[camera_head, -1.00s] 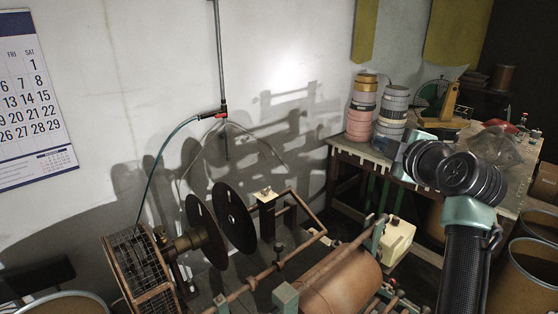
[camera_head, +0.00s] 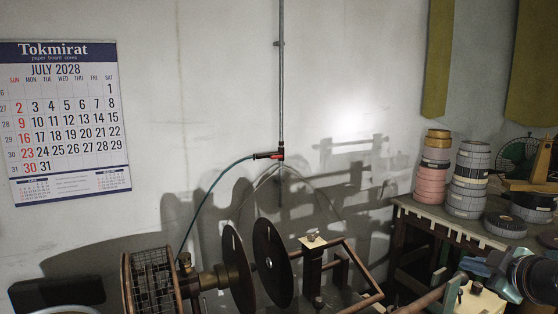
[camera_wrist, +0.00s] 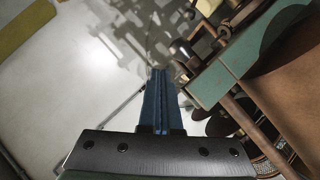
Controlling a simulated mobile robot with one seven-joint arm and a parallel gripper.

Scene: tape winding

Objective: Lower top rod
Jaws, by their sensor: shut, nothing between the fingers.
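The winding machine fills the bottom of the head view, with two black discs (camera_head: 271,262) and a wire cage drum (camera_head: 152,282). A brown rod (camera_head: 425,298) rises toward the lower right, partly cut off by the frame. I cannot tell if it is the top rod. My gripper (camera_wrist: 158,75) is shut and empty, its blue fingers together in the wrist view. In that view the machine's green side plate (camera_wrist: 215,80) and a brown surface (camera_wrist: 285,75) lie to its right. My gripper seems apart from the rods; the exact gap is unclear.
A workbench (camera_head: 440,222) with stacks of tape rolls (camera_head: 468,180) stands at right. A calendar (camera_head: 66,120) hangs at left.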

